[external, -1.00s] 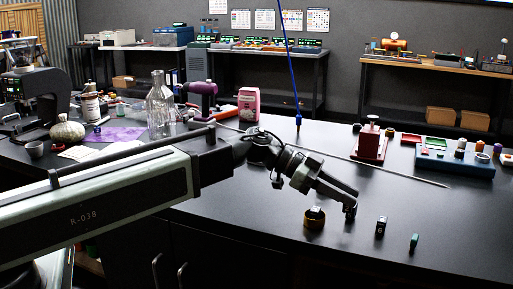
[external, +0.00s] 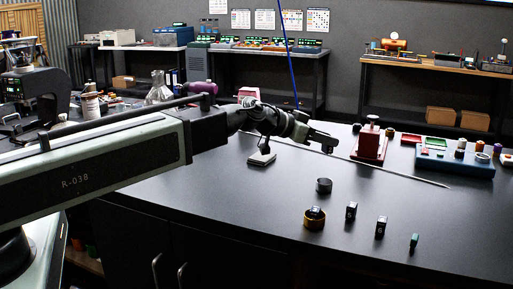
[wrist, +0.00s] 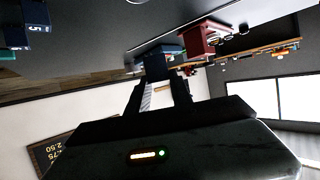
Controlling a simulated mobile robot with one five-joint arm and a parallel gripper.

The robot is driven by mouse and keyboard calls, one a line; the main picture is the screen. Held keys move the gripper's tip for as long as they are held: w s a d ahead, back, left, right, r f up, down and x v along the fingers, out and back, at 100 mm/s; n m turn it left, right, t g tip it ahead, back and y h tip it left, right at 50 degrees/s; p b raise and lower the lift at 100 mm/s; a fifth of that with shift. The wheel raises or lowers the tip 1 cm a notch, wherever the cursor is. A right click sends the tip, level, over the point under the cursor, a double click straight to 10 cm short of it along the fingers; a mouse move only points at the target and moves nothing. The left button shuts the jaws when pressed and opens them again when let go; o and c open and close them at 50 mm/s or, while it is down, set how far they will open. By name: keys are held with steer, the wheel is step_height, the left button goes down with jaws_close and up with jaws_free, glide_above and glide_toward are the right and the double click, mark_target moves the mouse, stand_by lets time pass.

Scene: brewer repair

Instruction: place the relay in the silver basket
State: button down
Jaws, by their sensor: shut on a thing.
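My gripper (external: 330,146) is raised over the middle of the black bench, pointing right. In the wrist view its fingers (wrist: 162,82) are shut on a dark blue block, the relay (wrist: 157,60), whose near part is between the tips. In the external view the held block is small and dark against the gripper. No silver basket is clearly recognisable. A brass ring-like container (external: 315,222) with a dark block in it and a black cylinder (external: 324,185) stand below my gripper. A small grey flat item (external: 262,159) lies left of them, under the arm.
Dark numbered blocks (external: 351,211) (external: 380,227) and a green piece (external: 414,241) stand near the front edge. A red stand (external: 370,145) and a blue tray (external: 455,166) are at the back right. A thin rod (external: 400,174) lies across the bench.

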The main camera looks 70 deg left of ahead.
step_height(320, 180, down, 8)
steer(key=b, duration=0.7)
steer(key=shift+f+b, duration=0.1)
steer(key=shift+b, duration=0.3)
steer(key=c, duration=1.1)
jaws_free()
steer(key=shift+o, duration=0.2)
steer(key=shift+r, duration=0.2)
step_height(320, 180, up, 7)
steer(key=p, duration=0.7)
steer(key=shift+r+p, duration=0.1)
steer(key=shift+p, duration=0.2)
steer(key=shift+f, duration=0.25)
